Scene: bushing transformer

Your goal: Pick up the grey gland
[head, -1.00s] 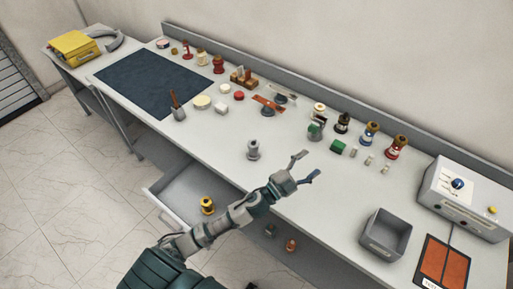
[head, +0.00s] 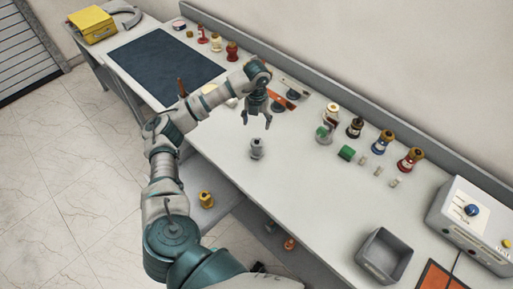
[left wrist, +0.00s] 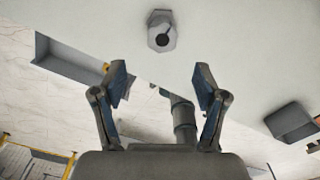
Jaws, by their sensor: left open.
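The grey gland (head: 257,148) stands upright on the white workbench, near its front edge. In the left wrist view the grey gland (left wrist: 161,31) shows from above, beyond the fingertips and about midway between them. My left gripper (head: 257,121) is open and empty, pointing down just above and behind the gland in the head view. In the left wrist view its two fingers (left wrist: 161,84) are spread wide. The gland is not between them. My right gripper is not in view.
A grey open bin (head: 384,256) and a control box (head: 472,222) are at the right. Several bushings (head: 355,127) line the back. An open drawer (head: 232,205), partly hidden by my arm, holds a yellow spool (head: 206,199). The bench right of the gland is clear.

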